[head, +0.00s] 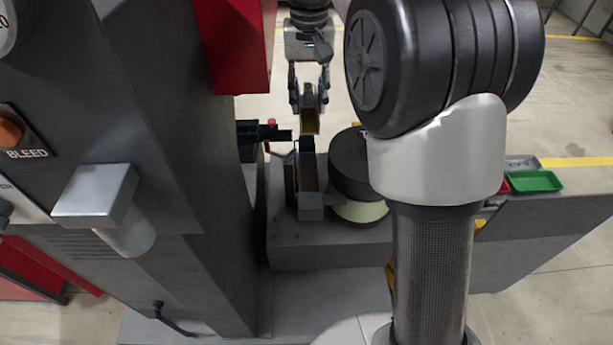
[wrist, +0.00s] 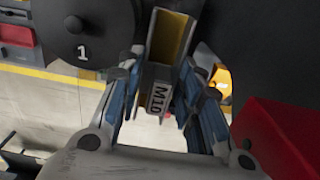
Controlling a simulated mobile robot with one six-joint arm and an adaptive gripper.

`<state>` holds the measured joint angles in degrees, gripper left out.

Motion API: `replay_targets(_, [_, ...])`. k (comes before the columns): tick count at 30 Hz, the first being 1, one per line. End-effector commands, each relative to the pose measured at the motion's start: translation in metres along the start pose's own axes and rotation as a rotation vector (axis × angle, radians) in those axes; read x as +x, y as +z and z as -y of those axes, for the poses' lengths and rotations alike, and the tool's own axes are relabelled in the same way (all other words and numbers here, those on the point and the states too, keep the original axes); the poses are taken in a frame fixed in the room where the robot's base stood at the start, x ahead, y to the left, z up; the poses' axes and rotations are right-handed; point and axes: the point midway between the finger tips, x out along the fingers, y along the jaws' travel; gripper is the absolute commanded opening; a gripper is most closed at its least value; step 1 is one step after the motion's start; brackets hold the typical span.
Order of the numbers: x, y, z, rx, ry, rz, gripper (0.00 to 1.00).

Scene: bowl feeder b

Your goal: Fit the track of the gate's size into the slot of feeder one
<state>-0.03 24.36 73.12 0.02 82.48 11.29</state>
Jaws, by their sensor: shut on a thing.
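My gripper (head: 309,88) hangs at the upper middle of the head view, pointing down. It is shut on a track marked M10 (wrist: 160,97), a grey channel with a yellow inside. In the wrist view my gripper (wrist: 160,84) has its blue-padded fingers on both sides of the track. In the head view the held track (head: 310,124) is just above a narrow grey block (head: 311,199) beside a dark round bowl (head: 350,160). In the wrist view a dark disc marked 1 (wrist: 82,48) is left of the track. I cannot make out the slot or the gate's size.
A red box (head: 236,45) hangs left of my gripper, and a grey machine column stands close on the left. A dark fixture with a red knob (head: 271,123) is left of the block. A green tray (head: 536,181) lies at the right end of the bench.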

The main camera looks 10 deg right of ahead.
Motion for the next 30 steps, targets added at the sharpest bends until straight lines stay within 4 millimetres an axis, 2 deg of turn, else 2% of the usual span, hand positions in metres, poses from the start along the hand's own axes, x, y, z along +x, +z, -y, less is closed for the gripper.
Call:
replay_targets(1, [0.007, 0.000, 0.000, 0.000, -0.001, -0.004, 0.03])
replay_targets(7, [0.006, 0.004, 0.000, 0.000, -0.001, -0.001, 0.03])
replay_targets(10, [0.016, 0.005, 0.000, 0.000, -0.001, 0.001, 0.03])
replay_targets(24, [0.134, 0.006, 0.000, 0.000, 0.000, 0.004, 0.03])
replay_targets(30, [0.156, 0.005, 0.000, 0.000, -0.001, 0.000, 0.03])
